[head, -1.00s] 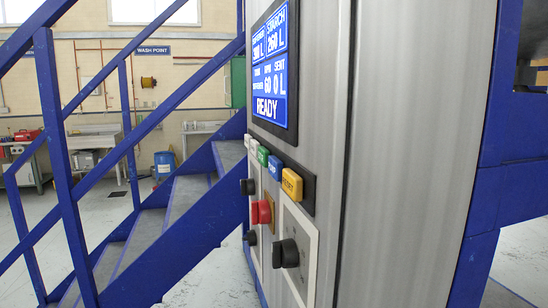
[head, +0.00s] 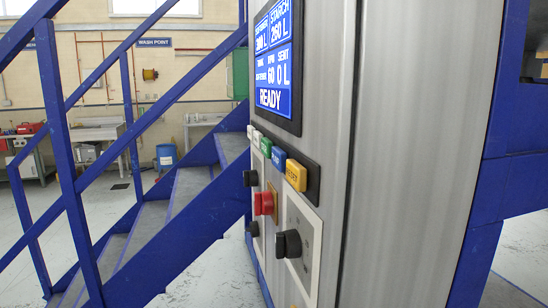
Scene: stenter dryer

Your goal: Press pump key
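A row of coloured keys runs along a dark strip on the grey machine cabinet, seen at a steep angle. The blue key (head: 278,158), whose small lettering seems to read PUMP, sits between the green key (head: 266,147) and the yellow key (head: 296,175). White keys (head: 255,137) are at the far end of the row. The display (head: 273,60) above is lit blue and reads READY at the bottom. Neither of my grippers is in view, and nothing covers the blue key.
Below the keys are a red knob (head: 264,203) and black knobs, the nearest black knob (head: 289,243) standing out from the panel. Blue stairs (head: 170,215) with railings adjoin the cabinet on the left. A blue frame (head: 497,150) stands at the right.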

